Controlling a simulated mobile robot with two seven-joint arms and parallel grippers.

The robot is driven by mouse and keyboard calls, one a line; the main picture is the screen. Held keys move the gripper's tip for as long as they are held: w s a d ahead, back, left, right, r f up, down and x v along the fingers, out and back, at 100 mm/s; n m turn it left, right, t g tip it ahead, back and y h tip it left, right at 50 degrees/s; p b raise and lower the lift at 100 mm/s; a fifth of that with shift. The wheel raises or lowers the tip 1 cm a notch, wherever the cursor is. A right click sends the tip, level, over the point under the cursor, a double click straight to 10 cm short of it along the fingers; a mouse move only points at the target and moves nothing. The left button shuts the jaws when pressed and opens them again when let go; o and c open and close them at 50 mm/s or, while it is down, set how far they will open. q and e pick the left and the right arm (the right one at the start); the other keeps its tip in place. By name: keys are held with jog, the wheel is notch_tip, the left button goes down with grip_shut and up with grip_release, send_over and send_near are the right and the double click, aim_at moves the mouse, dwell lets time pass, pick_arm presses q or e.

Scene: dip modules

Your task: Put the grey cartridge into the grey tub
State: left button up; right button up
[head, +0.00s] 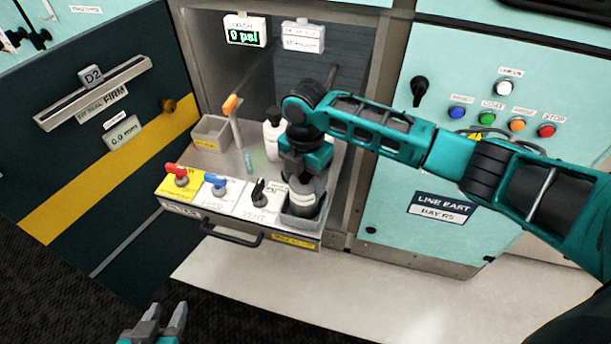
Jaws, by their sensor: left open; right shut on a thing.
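The grey cartridge (297,187), with a paler band low on its side, is upright under my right gripper (303,172). That gripper points down from above and is shut on the cartridge's upper part. A grey open tub (310,228) at the front right corner of the pulled-out drawer surrounds the cartridge's lower part in the picture. I cannot tell whether the cartridge touches the tub's floor. My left gripper (160,322) is open and empty at the bottom edge of the view, away from the drawer.
The drawer (222,165) carries red, blue and black valve handles along its front. Behind them stand a white bottle (271,140), an orange-topped lever (232,106) and another grey bin (212,133) with a yellow label. A dark open door (90,165) stands left; a button panel is right.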

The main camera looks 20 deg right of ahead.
jog(key=shift+f, duration=0.1)
jog(key=o, duration=1.6)
notch_tip(320, 180, up, 11)
jog(key=shift+f+p, duration=0.1)
jog(key=shift+p, duration=0.55)
jog(key=shift+r, duration=0.75)
